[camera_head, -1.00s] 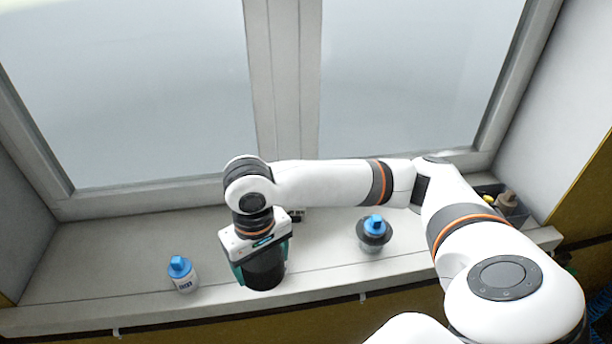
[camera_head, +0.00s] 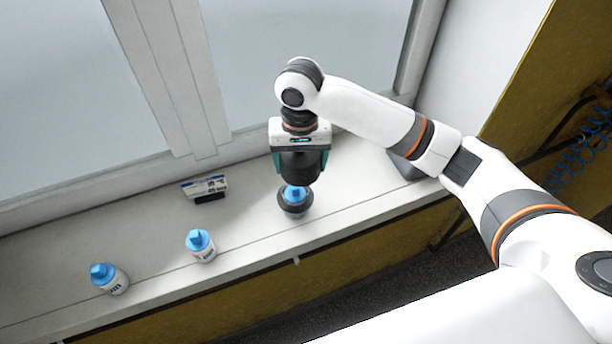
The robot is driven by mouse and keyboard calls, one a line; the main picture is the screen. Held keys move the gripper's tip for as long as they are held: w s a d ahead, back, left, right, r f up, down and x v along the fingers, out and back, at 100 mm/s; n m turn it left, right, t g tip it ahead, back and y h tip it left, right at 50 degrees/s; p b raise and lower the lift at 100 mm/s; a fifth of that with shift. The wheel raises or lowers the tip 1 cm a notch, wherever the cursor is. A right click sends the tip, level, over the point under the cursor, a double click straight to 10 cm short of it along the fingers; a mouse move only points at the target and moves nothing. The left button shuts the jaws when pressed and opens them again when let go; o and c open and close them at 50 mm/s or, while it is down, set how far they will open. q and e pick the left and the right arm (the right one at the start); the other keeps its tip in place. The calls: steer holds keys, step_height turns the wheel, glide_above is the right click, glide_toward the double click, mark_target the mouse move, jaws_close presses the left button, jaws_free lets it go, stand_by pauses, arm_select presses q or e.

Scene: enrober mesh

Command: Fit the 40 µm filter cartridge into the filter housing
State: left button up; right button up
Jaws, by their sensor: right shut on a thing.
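My right gripper (camera_head: 298,178) is over a blue-topped piece (camera_head: 295,192) and looks shut on its upper part; the fingertips hide the contact. This piece sits in a dark round collar (camera_head: 293,208), which looks like the filter housing, on the sill. I cannot tell how deep it sits. Two white cartridges with blue caps stand to the left, one nearer the gripper (camera_head: 203,253) and one farther left (camera_head: 116,286). Their labels are too small to read, so I cannot tell which is 40 µm. My left gripper is not in view.
The pale window sill (camera_head: 150,230) runs along the window frame (camera_head: 165,70). A small white and black box (camera_head: 205,187) lies against the frame. The sill's front edge drops to a dark floor. Blue coiled hoses (camera_head: 580,150) hang at the far right.

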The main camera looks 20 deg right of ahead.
steer(key=shift+w+a+m+p, duration=0.35)
steer(key=shift+w+a, duration=0.2)
steer(key=shift+w, duration=0.2)
step_height(320, 180, down, 3)
steer(key=shift+s+f+p, duration=0.1)
steer(key=shift+p, duration=0.2)
step_height(320, 180, down, 6)
steer(key=shift+r+p, duration=0.1)
steer(key=shift+p, duration=0.45)
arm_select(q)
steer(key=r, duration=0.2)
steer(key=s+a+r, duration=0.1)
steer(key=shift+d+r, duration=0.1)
arm_select(e)
steer(key=shift+f, duration=0.25)
steer(key=shift+f, duration=0.35)
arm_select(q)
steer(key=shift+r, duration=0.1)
arm_select(e)
steer(key=shift+f, duration=0.15)
steer(key=o, duration=1)
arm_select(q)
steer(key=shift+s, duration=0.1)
